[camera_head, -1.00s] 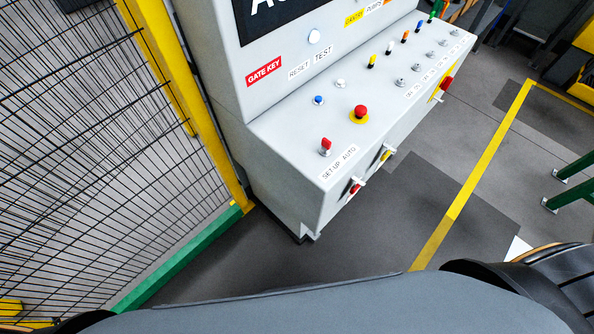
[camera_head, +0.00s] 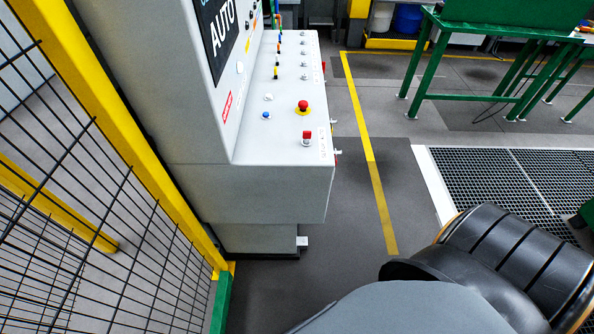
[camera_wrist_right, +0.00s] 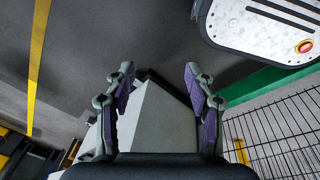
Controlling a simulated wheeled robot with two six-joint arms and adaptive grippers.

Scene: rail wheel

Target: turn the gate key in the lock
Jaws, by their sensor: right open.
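A red-handled key switch (camera_head: 307,137) stands on the near end of the grey console's (camera_head: 270,185) sloped top. The red GATE KEY label (camera_head: 227,107) is on the upright panel above and left of it. I cannot tell whether the red handle is the gate key. Small red parts show at the console's right edge, mostly hidden. My right gripper (camera_wrist_right: 158,75) is open, with nothing held between its fingers. A pale grey box-like shape, probably the console, shows beyond and between them. My left gripper is not in view.
A red emergency button (camera_head: 303,106) and several switches line the console top. A yellow-framed mesh fence (camera_head: 110,120) stands on the left. Open floor (camera_head: 380,190) with a yellow line lies right of the console. A green table (camera_head: 480,45) stands at the back.

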